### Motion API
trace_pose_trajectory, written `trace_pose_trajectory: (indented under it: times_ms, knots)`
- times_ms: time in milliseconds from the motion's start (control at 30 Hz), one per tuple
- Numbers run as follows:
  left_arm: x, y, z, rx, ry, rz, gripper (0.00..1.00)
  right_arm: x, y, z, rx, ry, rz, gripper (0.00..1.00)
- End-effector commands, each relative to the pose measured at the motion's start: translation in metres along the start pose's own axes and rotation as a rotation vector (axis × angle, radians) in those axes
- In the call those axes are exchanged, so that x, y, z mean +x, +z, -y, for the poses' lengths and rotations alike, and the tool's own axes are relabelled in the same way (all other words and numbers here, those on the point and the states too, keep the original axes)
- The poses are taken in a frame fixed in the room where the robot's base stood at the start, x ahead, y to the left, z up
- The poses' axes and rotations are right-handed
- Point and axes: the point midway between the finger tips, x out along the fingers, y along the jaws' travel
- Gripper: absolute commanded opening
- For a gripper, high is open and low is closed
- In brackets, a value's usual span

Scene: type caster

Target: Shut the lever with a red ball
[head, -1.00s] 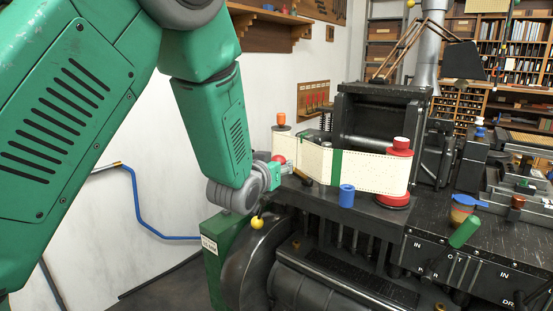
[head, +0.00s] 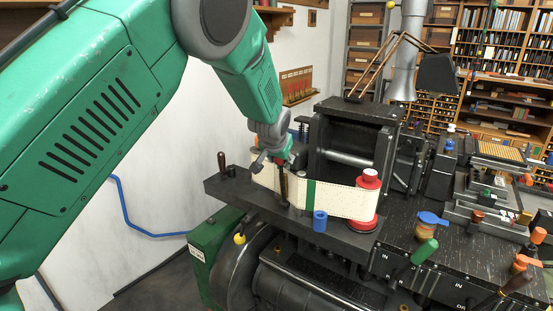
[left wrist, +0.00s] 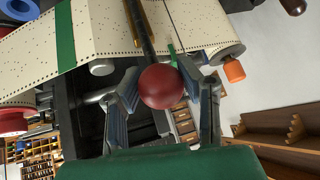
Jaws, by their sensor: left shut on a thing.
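The red ball (left wrist: 162,87) sits between the two fingers of my left gripper (left wrist: 163,100) in the left wrist view, with the fingers pressed to its sides. A dark lever rod (left wrist: 138,25) runs from the ball across the punched paper strip. In the head view my left gripper (head: 277,160) is over the left part of the paper strip (head: 340,199), and the fingers largely hide the ball. The dark rod (head: 283,188) stands nearly upright below the gripper, in front of the paper. My right gripper is out of view.
A blue cylinder (head: 320,222) and a red spool (head: 366,194) stand right of the rod. A dark-handled peg (head: 222,163) stands at the left end of the black ledge. Green-handled (head: 424,251) and other levers stand at the front right. A black housing rises behind the paper.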

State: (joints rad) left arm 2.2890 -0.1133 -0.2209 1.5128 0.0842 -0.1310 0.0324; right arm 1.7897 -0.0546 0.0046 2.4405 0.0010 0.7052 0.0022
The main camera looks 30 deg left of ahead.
Motion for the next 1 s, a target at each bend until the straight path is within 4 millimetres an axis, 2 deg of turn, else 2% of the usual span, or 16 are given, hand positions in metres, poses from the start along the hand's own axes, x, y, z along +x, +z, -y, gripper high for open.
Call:
trace_pose_trajectory:
  times_ms: [33,333,967,1000]
  knots:
    - [0.002,-0.006,-0.002,0.008,0.0,0.017,0.0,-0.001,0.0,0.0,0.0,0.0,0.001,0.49]
    - [0.011,-0.02,-0.005,0.039,-0.009,0.13,0.0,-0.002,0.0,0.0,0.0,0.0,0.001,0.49]
    - [0.014,-0.026,-0.007,0.048,-0.012,0.163,0.0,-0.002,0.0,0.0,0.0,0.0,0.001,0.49]
    - [0.014,-0.027,-0.007,0.048,-0.012,0.162,0.42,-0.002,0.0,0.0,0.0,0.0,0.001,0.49]
